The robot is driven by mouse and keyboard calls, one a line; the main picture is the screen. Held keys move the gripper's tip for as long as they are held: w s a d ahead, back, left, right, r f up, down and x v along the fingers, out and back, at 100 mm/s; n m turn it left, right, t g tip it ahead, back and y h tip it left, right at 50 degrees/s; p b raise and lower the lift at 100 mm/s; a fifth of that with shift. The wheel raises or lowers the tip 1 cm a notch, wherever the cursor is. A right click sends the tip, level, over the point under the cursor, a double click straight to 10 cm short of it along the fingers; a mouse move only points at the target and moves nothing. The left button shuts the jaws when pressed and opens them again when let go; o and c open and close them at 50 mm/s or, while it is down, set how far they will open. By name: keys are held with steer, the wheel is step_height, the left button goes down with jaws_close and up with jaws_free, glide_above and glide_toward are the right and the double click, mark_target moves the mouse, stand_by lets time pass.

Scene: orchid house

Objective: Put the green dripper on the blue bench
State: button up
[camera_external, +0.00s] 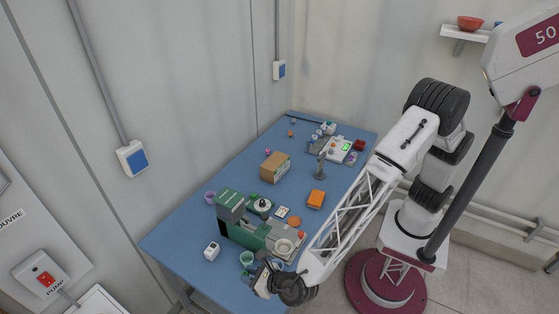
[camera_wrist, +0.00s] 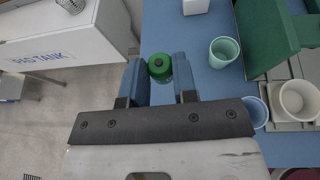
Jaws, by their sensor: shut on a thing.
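The green dripper (camera_wrist: 160,68), a small green round piece with a dark centre on top, sits between the two blue fingers of my gripper (camera_wrist: 160,80) in the wrist view. My gripper is shut on it. The blue bench (camera_external: 186,240) runs along the wall in the external view. In the wrist view the bench (camera_wrist: 195,48) lies below and right of the dripper, which appears over the bench's edge. In the external view my gripper (camera_external: 262,284) is at the bench's near end; the dripper is not clear there.
A pale green cup (camera_wrist: 224,52), a light blue cup (camera_wrist: 254,112) and a white bowl (camera_wrist: 298,98) stand right of my gripper. A green machine (camera_external: 240,226), a white block (camera_external: 211,251) and a cardboard box (camera_external: 275,167) stand on the bench. The near left corner looks bare.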

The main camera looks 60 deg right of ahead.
steer(key=shift+f, duration=0.75)
steer(key=shift+f, duration=3.1)
steer(key=shift+f, duration=1.9)
steer(key=shift+f, duration=0.1)
steer(key=o, duration=0.9)
